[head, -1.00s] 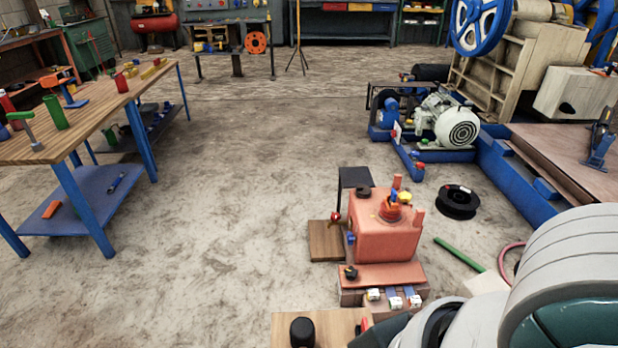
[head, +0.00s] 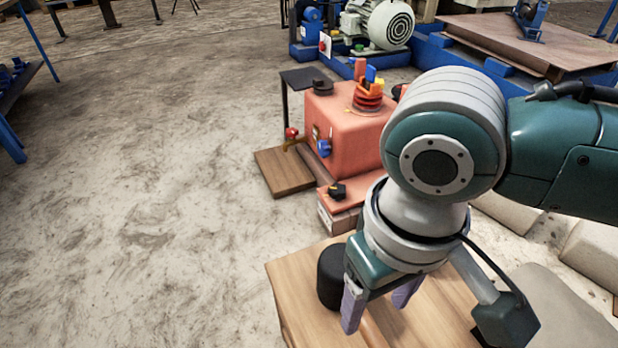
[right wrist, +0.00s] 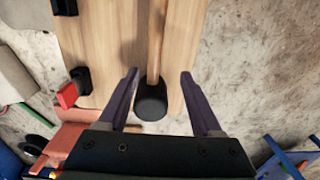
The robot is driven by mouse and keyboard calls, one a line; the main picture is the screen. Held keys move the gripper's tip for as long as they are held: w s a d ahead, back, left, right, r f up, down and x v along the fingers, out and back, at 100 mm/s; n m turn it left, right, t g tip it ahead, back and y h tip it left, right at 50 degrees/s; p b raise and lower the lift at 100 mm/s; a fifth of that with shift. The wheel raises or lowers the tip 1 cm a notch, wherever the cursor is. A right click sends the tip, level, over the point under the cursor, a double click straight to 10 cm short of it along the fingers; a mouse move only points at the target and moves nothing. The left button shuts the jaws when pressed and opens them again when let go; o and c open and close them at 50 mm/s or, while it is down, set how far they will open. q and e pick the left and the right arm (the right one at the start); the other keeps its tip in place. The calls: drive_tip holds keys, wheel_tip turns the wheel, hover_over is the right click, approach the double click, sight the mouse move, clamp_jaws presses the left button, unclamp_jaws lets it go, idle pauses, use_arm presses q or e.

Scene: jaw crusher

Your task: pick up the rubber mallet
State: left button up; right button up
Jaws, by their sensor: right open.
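The rubber mallet has a black head (head: 331,276) near the left edge of a light wooden board in the head view. In the right wrist view its black head (right wrist: 151,101) and wooden handle (right wrist: 156,38) lie along the board. My right gripper (head: 378,302) points down over the board, beside the mallet head. It is open and empty, and in the right wrist view its fingers (right wrist: 158,78) stand on either side of the mallet, apart from it. My left gripper is not in view.
A red machine housing (head: 345,130) stands just beyond the board. A blue-framed motor (head: 385,25) is farther back. The floor (head: 150,220) at left is clear.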

sight(373, 330)
drive_tip(key=shift+w+d+f, duration=0.1)
drive_tip(key=shift+w+f, duration=0.05)
drive_tip(key=shift+f, duration=0.4)
drive_tip(key=f+b, duration=0.2)
drive_tip(key=f, duration=0.1)
drive_tip(key=f+b, duration=0.1)
drive_tip(key=shift+s+d+f+b, duration=0.15)
drive_tip(key=shift+s+d+b, duration=0.05)
drive_tip(key=shift+d+b, duration=0.1)
wheel_tip(373, 330, down, 5)
drive_tip(key=b, duration=0.4)
drive_tip(key=shift+w+d+f+b, duration=0.1)
drive_tip(key=shift+w+b, duration=0.05)
drive_tip(key=shift+b, duration=0.2)
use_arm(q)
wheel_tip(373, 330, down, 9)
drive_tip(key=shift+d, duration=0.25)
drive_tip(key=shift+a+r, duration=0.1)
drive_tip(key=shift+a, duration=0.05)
use_arm(e)
clamp_jaws()
